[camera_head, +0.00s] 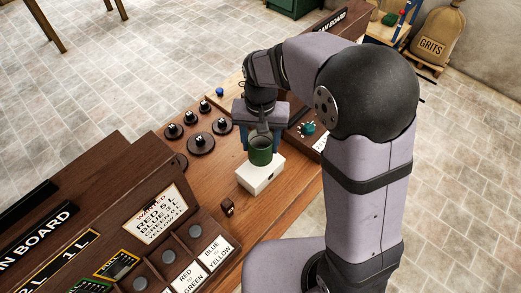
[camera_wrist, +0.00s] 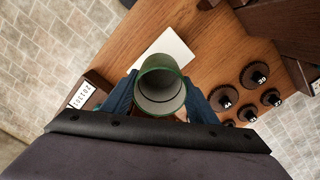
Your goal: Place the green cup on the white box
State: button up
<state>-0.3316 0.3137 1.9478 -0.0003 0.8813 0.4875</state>
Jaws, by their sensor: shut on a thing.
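The green cup (camera_head: 261,152) is upright between the blue fingers of my gripper (camera_head: 262,140), which is shut on it. In the wrist view the cup (camera_wrist: 160,98) shows its open, empty-looking mouth between the two fingers (camera_wrist: 161,97). The white box (camera_head: 262,179) is on the wooden table directly below the cup in the head view. In the wrist view the box (camera_wrist: 173,46) shows past the cup's rim, partly hidden by it. I cannot tell whether the cup's base touches the box top or hovers just above it.
Several black numbered weights (camera_head: 201,144) stand left of the box on the table (camera_head: 280,204). A small dark brown block (camera_head: 227,207) lies in front of the box. A sloped wooden board with labels (camera_head: 160,215) is at the left; a panel with a teal knob (camera_head: 309,128) is right.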

jog(key=shift+f+p, duration=0.5)
jog(key=shift+f, duration=1.75)
jog(key=shift+f, duration=0.1)
jog(key=o, duration=1.2)
notch_tip(320, 180, up, 12)
jog(key=shift+r+b, duration=0.15)
jog(key=shift+b, duration=0.95)
jog(key=shift+d, duration=0.1)
jog(key=shift+n, duration=0.9)
jog(key=s+d+f, duration=0.3)
jog(key=s+d, duration=0.1)
jog(key=s+d+f, duration=0.3)
jog(key=s+d, duration=0.1)
jog(key=s, duration=0.1)
jog(key=s+d+f, duration=0.3)
jog(key=s+d, duration=0.1)
jog(key=s, duration=0.1)
jog(key=shift+d+f, duration=0.15)
jog(key=shift+f, duration=0.25)
